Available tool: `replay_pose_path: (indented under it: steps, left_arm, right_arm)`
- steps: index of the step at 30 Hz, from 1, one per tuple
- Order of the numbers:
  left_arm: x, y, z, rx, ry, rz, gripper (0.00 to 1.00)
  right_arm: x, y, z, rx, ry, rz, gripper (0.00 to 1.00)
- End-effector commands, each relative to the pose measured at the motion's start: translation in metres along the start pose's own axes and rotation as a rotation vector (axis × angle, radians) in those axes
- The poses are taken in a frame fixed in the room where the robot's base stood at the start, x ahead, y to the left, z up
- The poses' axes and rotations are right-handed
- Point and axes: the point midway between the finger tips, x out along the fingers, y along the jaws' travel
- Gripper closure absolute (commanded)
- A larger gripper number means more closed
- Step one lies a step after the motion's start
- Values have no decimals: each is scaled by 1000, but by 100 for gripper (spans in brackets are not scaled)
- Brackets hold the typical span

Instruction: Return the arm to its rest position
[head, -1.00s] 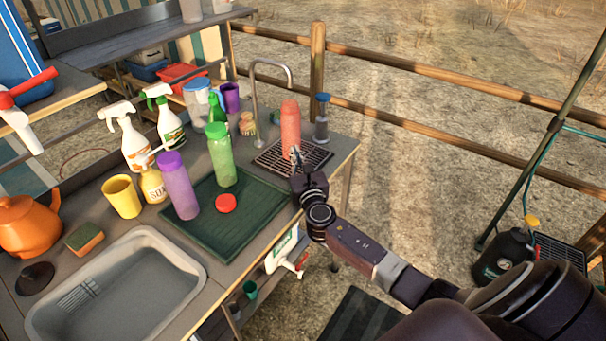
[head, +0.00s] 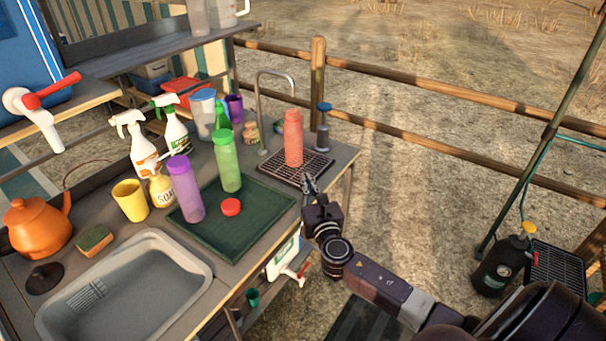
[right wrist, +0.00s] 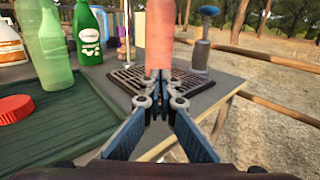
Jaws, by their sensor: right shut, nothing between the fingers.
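My right gripper (head: 310,182) is shut and empty at the front edge of the counter, in front of the drain grate. In the right wrist view its fingertips (right wrist: 160,77) meet in front of a red bottle (right wrist: 159,35). The red bottle (head: 293,138) stands upright on the dark grate (head: 318,167), apart from the gripper. My right arm comes in from the lower right. My left gripper is not in view.
A green tray (head: 262,227) holds a green bottle (head: 227,165), a purple bottle (head: 185,190) and a red cap (head: 231,207). A sink basin (head: 120,300), an orange kettle (head: 38,228) and spray bottles stand left. Open ground and a wooden fence (head: 450,155) lie right.

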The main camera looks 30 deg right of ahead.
Motion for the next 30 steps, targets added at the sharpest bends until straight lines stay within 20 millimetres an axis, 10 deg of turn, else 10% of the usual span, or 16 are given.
replay_pose_path:
  steps: [19,23,30]
  left_arm:
    - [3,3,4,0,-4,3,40]
    - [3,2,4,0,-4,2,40]
    - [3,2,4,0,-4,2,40]
  right_arm:
    - [-47,-2,-6,96,24,-25,100]
    - [-77,-9,-27,453,110,-133,100]
    - [-191,-9,-103,1393,350,-592,100]
